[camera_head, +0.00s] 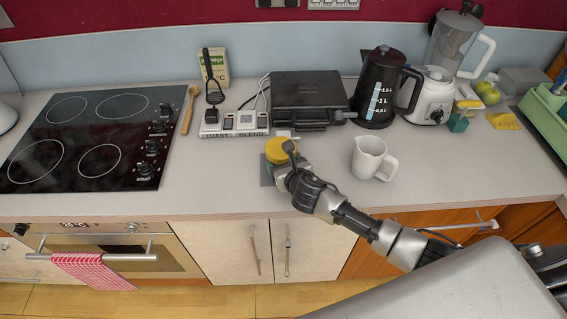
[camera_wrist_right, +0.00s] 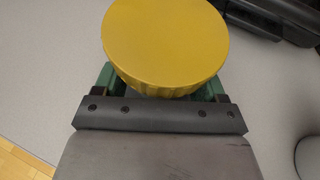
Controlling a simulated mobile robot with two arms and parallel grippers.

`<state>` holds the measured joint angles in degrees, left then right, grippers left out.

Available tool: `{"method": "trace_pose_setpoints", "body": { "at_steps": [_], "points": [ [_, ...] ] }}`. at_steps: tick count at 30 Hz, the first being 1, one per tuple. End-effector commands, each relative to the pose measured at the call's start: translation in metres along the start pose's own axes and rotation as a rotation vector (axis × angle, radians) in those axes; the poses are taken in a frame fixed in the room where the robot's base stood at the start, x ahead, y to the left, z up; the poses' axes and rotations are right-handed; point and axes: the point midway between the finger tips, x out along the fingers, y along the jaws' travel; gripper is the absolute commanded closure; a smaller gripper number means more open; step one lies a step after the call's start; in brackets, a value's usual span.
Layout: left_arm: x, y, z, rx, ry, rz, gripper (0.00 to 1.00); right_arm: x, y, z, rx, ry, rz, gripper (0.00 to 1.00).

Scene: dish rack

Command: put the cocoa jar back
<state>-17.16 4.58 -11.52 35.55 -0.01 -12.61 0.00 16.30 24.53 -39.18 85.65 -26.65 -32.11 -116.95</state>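The cocoa jar, seen mainly as a round yellow lid (camera_head: 281,149), is upright at the counter's front, in front of the toast-and-blend board. My right gripper (camera_head: 283,165) reaches it from the front right. In the right wrist view the yellow lid (camera_wrist_right: 166,42) fills the top middle, over the gripper (camera_wrist_right: 160,85). The gripper's green sides show apart, left and right under the lid. The lid hides the fingertips and most of the jar's body, so I cannot tell whether the fingers touch it. My left gripper is out of view.
A white jug (camera_head: 369,158) stands close to the right of my gripper. Behind are the toast-and-blend board (camera_head: 236,132), black grill (camera_head: 308,95), kettle (camera_head: 378,88) and blender (camera_head: 433,95). A hob (camera_head: 85,135) and wooden spoon (camera_head: 188,110) lie left. Counter between hob and jar is clear.

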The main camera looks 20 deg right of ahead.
Motion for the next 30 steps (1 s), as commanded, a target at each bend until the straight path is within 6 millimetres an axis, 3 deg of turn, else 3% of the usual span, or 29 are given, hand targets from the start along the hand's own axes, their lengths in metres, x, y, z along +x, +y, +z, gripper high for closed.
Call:
{"method": "trace_pose_setpoints", "body": {
  "at_steps": [1,5,14,17,30],
  "points": [
    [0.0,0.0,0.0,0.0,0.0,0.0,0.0,0.0,0.0,0.001,0.0,-0.002,0.001,0.2],
    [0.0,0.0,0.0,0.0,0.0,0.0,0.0,0.0,0.0,0.001,0.0,-0.001,0.0,0.0],
    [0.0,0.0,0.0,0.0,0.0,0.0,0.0,-0.004,0.0,-0.001,-0.001,0.003,-0.001,0.0],
    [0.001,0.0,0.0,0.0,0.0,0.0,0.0,-0.014,-0.001,-0.001,-0.001,0.002,0.0,0.0],
    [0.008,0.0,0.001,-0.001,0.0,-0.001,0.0,-0.092,0.0,-0.001,-0.002,0.0,0.001,0.0]
  ]
}}
